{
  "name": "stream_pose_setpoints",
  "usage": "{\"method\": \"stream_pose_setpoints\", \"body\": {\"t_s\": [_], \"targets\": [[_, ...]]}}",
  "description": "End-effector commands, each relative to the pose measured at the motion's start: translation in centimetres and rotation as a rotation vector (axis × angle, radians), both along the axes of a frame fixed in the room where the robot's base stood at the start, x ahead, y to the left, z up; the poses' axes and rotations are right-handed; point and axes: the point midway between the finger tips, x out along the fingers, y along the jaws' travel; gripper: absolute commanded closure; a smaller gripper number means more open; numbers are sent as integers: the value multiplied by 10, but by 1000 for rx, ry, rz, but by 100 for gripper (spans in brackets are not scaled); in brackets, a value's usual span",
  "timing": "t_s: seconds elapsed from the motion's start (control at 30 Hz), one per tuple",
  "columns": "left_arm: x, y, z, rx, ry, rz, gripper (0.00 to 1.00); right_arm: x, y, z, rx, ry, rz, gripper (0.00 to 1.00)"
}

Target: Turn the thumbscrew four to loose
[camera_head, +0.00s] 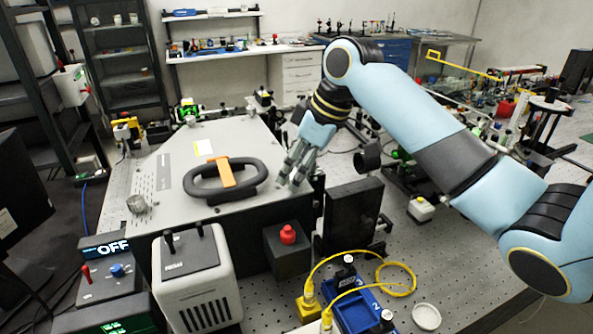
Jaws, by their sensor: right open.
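The grey spectrometer housing (160,240) stands on the bench with a flat lid. A silver knurled knob (137,203), which looks like a thumbscrew, sits upright at the lid's near left corner; no number on it is legible. My right gripper (290,184) points down over the lid's right edge, to the right of the black handle. Its fingers are open and slightly apart, with nothing visible held. Any thumbscrew under or behind the fingers is hidden, so I cannot tell whether they touch one. My left gripper is not in view.
A black loop handle (207,188) with an orange strap (222,173) stands up from the lid. A red button box (287,246), a black block (352,214) and yellow cables (397,278) crowd the near right side. A display reading OFF (108,247) stands at left.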

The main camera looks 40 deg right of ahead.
Motion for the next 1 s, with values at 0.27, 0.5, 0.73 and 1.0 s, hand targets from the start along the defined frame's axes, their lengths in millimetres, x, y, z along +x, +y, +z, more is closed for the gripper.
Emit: {"method": "stream_pose_setpoints", "body": {"t_s": [0.27, 0.5, 0.73, 1.0], "targets": [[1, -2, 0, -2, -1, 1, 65, -18, -14, 56, -7, -4, 2, 49], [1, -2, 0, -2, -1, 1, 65, -32, -22, 93, -5, -2, 1, 49], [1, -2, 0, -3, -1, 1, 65, -36, -23, 102, -2, 1, 1, 49], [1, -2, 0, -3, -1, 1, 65, -36, -23, 102, -2, 1, 2, 49]]}}
